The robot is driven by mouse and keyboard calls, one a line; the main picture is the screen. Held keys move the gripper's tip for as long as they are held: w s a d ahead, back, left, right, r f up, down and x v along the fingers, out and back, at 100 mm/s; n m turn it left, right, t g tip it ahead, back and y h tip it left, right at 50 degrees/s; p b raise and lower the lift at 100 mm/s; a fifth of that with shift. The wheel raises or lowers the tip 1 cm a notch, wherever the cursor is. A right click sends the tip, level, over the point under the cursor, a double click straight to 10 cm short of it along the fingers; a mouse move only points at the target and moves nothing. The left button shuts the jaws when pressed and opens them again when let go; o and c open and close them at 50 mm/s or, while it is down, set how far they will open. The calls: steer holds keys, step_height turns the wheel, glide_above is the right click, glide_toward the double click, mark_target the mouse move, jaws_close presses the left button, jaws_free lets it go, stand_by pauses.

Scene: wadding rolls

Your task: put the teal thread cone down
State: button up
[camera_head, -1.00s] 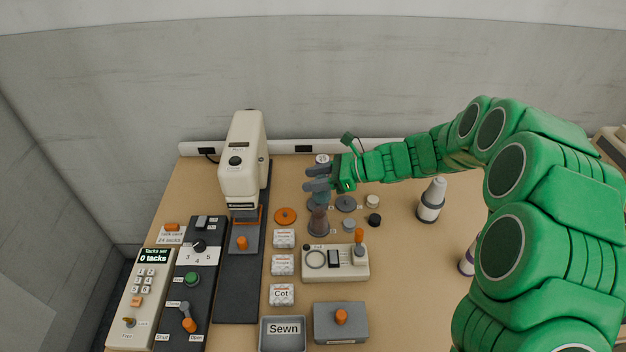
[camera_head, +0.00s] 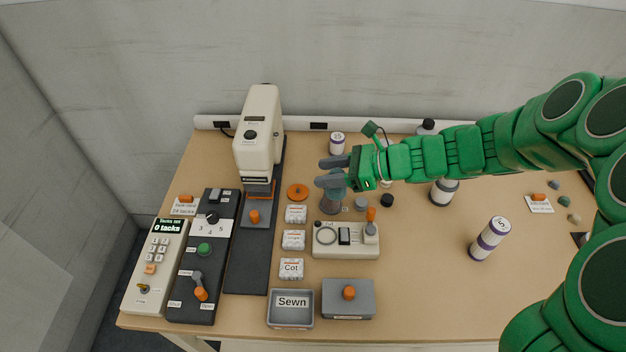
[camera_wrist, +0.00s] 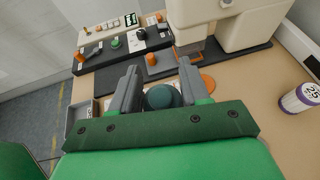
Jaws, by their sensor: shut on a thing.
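The teal thread cone (camera_wrist: 162,97) sits between the two grey fingers of my gripper (camera_wrist: 158,88) in the wrist view, showing its rounded top. In the head view my gripper (camera_head: 327,172) reaches in from the right, with its fingers around the teal cone (camera_head: 337,178). The fingers are shut on it. A grey-brown tapered shape (camera_head: 331,204) shows directly under the fingers. I cannot tell whether it is the cone's lower part or a separate thing, nor whether the cone touches the table.
An orange disc (camera_head: 298,191) lies left of the gripper, beside the cream tacking machine (camera_head: 258,130). A cream control box (camera_head: 346,240) stands just in front. A small black cap (camera_head: 387,200) and a grey-white bottle (camera_head: 443,192) are to the right. Bare table (camera_head: 425,270) lies at the front right.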

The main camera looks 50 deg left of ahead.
steer(key=s+a+r, duration=0.1)
steer(key=s+a, duration=0.1)
steer(key=s, duration=0.4)
steer(key=shift+w+a+f, duration=1.05)
steer(key=shift+a+f, duration=1.05)
steer(key=shift+f, duration=0.05)
steer(key=shift+w+a+f, duration=1)
steer(key=shift+a+f, duration=1.05)
steer(key=shift+f, duration=0.05)
steer(key=shift+w+a+f, duration=1.05)
steer(key=shift+a+f, duration=1.05)
steer(key=shift+f, duration=0.05)
steer(key=shift+f, duration=0.65)
steer(key=o, duration=1.1)
